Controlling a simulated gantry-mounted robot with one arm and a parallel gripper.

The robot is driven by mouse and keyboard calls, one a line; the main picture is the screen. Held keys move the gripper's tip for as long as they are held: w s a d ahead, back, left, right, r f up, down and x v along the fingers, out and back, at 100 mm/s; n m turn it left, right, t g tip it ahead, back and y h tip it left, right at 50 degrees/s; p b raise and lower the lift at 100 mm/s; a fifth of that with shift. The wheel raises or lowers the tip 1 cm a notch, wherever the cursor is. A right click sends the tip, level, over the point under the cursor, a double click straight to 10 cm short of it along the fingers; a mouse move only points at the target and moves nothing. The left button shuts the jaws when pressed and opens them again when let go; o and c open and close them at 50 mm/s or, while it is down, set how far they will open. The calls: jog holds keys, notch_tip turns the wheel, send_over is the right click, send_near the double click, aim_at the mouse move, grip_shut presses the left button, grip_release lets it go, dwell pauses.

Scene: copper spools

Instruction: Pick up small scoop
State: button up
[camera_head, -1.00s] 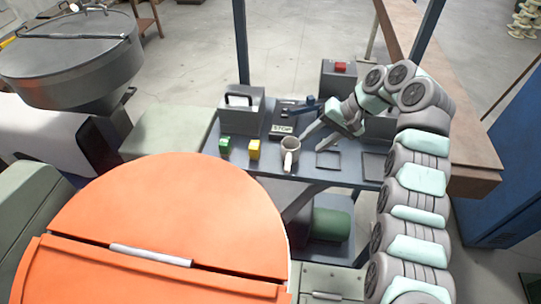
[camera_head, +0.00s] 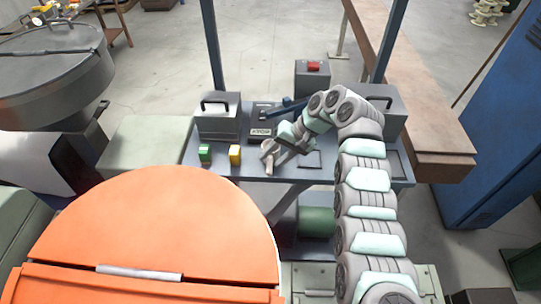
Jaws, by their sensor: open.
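The small scoop (camera_head: 268,167) appears to be the light grey, cup-like piece near the front edge of the dark table. Only a narrow part of it shows, pointing toward me; the rest is hidden by my gripper. My gripper (camera_head: 280,153) is open, pointing down and to the left, right over the scoop. I cannot tell whether the fingers touch it or straddle it.
A green block (camera_head: 205,153) and a yellow block (camera_head: 235,155) stand left of the scoop on the table (camera_head: 222,171). A grey box with a handle (camera_head: 218,122) is behind them. A large orange lid (camera_head: 160,225) fills the near left.

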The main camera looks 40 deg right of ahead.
jog(key=shift+x, duration=1.15)
grip_shut()
